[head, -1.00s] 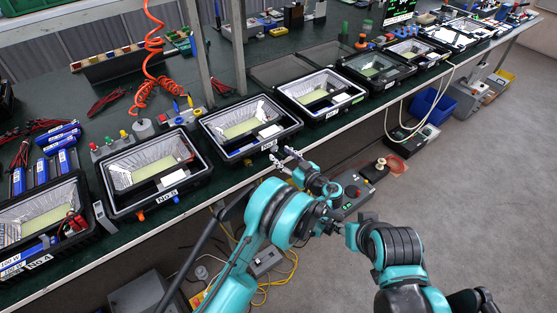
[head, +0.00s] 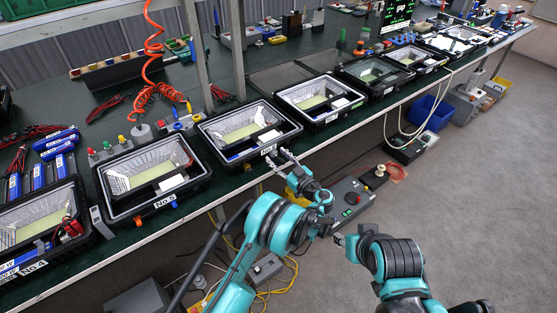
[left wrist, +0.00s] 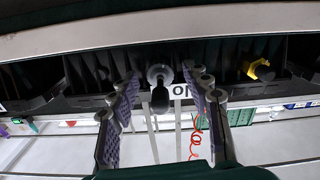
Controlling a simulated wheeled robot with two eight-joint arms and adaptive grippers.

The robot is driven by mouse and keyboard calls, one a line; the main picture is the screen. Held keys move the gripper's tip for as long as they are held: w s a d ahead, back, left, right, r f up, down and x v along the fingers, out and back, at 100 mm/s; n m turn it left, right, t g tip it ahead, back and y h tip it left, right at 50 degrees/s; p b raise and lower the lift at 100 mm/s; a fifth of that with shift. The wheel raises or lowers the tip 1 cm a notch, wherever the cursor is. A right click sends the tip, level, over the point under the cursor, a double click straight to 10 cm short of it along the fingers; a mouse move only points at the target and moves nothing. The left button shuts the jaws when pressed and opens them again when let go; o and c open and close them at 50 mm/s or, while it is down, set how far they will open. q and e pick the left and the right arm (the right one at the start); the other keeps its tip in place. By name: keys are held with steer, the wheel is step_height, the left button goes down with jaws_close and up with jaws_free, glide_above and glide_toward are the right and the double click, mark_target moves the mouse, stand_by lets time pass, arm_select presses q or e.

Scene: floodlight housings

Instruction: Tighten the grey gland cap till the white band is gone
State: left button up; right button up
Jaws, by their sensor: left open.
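A dark round piece sticks out of the cap toward the camera. I cannot make out a white band. In the head view the cap is hidden at the fingers.
More housings stand in a row along the green bench (head: 225,185). The left neighbour has orange and blue glands at its front. A yellow gland (left wrist: 257,69) shows in the left wrist view. A grey control box (head: 348,198) stands below the bench, beyond my left arm.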

arm_select(q)
jaws_close()
steer(key=shift+m, duration=0.3)
